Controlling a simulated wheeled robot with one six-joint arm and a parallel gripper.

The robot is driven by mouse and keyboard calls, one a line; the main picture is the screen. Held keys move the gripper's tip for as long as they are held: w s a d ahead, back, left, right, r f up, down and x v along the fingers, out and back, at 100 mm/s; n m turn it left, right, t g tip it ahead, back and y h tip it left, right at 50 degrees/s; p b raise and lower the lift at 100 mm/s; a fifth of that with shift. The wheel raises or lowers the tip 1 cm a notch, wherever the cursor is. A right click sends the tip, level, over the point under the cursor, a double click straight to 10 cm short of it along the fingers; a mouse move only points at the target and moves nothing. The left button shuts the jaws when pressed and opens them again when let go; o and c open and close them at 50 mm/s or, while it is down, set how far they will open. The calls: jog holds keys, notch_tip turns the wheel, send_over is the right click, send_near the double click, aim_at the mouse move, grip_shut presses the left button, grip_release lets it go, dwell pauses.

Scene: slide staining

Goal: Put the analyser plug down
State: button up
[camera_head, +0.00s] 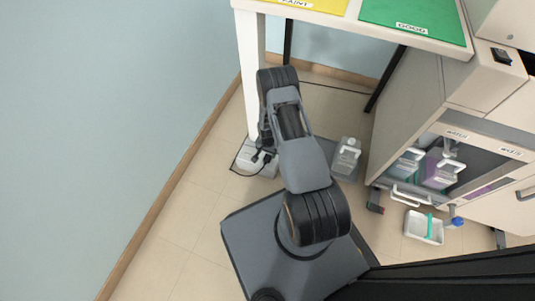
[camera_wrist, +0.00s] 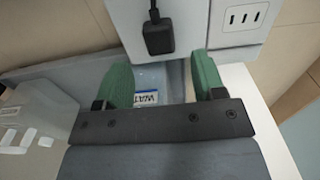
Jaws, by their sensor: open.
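The black analyser plug (camera_wrist: 158,38), with its cord running upward, sits against the pale face of a white power box (camera_wrist: 196,14) in the wrist view. I cannot tell whether it is seated in a socket or only resting there. In the head view the power box (camera_head: 258,168) is on the floor by the table leg, and my arm hides most of the gripper.
A grey mat with a "WAT..." label (camera_wrist: 147,99) shows between the fingers. A pale jug (camera_head: 347,155) stands right of my arm. A cabinet with bottles (camera_head: 440,172) and a white tray (camera_head: 423,228) are farther right. The wall (camera_head: 120,120) and table leg (camera_head: 250,80) bound the left.

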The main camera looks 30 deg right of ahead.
notch_tip(320, 180, up, 7)
jog(key=p, duration=0.2)
notch_tip(320, 180, up, 11)
jog(key=n, duration=0.2)
send_over(267, 157)
jog(key=w+a, duration=0.1)
jog(key=w, duration=0.1)
jog(key=s+a+r+n+t, duration=0.1)
jog(key=a+r, duration=0.1)
jog(key=r, duration=0.6)
jog(key=s+a+r+n, duration=0.1)
jog(key=a+r, duration=0.1)
jog(key=r, duration=0.5)
jog(key=s+a+r+n, duration=0.2)
jog(key=s+r, duration=0.6)
jog(key=s+a+r+n+t, duration=0.1)
jog(key=s+a+r+n, duration=0.1)
jog(key=s+r, duration=0.5)
jog(key=shift+s+a+r+n+t+p, duration=0.2)
jog(key=shift+s+r+n+t+p, duration=0.15)
jog(key=shift+s+n, duration=0.35)
jog(key=shift+w+r, duration=0.1)
